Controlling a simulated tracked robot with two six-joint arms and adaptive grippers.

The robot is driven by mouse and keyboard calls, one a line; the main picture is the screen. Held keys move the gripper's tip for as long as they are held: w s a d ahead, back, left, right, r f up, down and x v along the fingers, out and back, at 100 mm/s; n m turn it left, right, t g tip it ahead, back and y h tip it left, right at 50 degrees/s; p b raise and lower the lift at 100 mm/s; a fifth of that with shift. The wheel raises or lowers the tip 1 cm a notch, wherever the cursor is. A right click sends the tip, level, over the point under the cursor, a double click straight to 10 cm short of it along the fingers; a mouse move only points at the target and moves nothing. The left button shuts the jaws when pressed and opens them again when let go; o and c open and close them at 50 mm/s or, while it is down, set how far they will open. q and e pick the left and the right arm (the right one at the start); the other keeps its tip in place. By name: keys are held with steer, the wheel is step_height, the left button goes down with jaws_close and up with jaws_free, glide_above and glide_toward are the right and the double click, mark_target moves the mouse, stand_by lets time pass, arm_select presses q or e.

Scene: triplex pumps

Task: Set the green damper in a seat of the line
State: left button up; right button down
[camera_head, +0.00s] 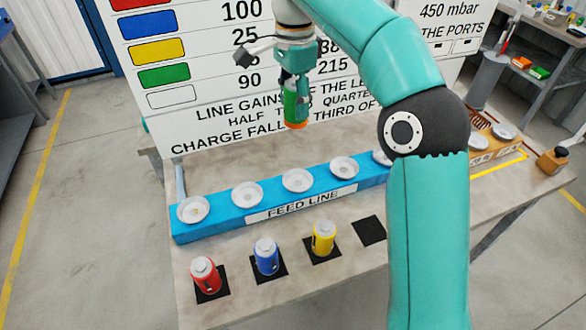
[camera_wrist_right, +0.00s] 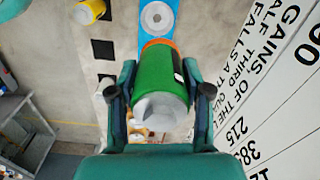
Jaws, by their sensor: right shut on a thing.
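The green damper (camera_head: 296,103) is a green cylinder with an orange end, held in the air in front of the sign, above and behind the feed line. My right gripper (camera_head: 290,92) is shut on it; the damper also shows between the fingers in the right wrist view (camera_wrist_right: 160,85), orange end away from the camera. The blue feed line (camera_head: 222,220) has a row of round white seats, such as this middle seat (camera_head: 297,180); the seats in view look empty. My right arm hides the line's right part. My left gripper is not in view.
Red (camera_head: 206,275), blue (camera_head: 266,256) and yellow (camera_head: 323,238) dampers stand on black squares in front of the line. An empty black square (camera_head: 369,230) lies to their right. A large sign (camera_head: 215,110) stands behind the table. A wooden block with white seats (camera_head: 490,150) sits right.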

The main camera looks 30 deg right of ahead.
steer(key=shift+s+d+f+b, duration=0.1)
steer(key=shift+f+b, duration=0.35)
steer(key=shift+f, duration=2.75)
steer(key=shift+s+d+f+b, duration=0.1)
steer(key=shift+f+b, duration=0.4)
steer(key=shift+f, duration=2.65)
steer(key=shift+s+d+f+b, duration=0.1)
steer(key=shift+f+b, duration=0.35)
steer(key=shift+f, duration=2.75)
steer(key=c, duration=0.5)
jaws_free()
step_height(320, 180, up, 12)
steer(key=p, duration=0.1)
